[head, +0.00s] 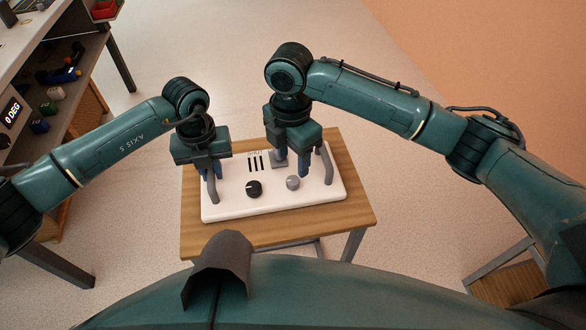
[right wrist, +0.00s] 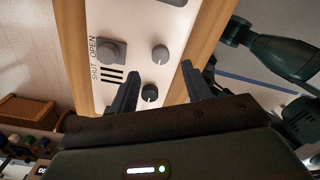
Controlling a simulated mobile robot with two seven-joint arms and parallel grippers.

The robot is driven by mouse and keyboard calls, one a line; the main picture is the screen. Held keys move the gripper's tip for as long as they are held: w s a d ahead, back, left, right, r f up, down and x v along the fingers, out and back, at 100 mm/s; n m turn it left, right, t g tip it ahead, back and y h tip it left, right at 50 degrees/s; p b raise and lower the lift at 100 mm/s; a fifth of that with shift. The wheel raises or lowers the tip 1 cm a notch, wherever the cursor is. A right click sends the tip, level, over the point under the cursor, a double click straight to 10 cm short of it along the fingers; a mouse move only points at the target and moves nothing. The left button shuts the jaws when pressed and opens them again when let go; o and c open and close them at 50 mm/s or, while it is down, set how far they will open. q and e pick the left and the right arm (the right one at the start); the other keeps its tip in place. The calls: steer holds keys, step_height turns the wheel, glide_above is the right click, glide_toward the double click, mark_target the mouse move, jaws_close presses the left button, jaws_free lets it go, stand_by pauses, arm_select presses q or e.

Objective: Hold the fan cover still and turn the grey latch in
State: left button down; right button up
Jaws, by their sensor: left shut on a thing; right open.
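The fan cover (head: 232,208) is a white panel lying on a small wooden table, with a grey handle at each end. My left gripper (head: 211,175) is shut on the left handle (head: 214,192). The grey latch (head: 279,160) sits towards the back of the panel, partly hidden by my right gripper in the head view. In the right wrist view the latch (right wrist: 111,52) is a grey block beside the words SHUT and OPEN. My right gripper (head: 287,166) is open and empty over the panel; in its wrist view its fingertips (right wrist: 161,72) are apart, with the latch outside them.
Three dark slots (head: 256,164) lie near the latch. The right handle (head: 327,166) is close to my right gripper. A shelf unit (head: 62,85) stands at the left.

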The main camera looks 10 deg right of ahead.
mark_target(292, 178)
step_height(292, 178, up, 6)
steer(key=shift+f, duration=0.1)
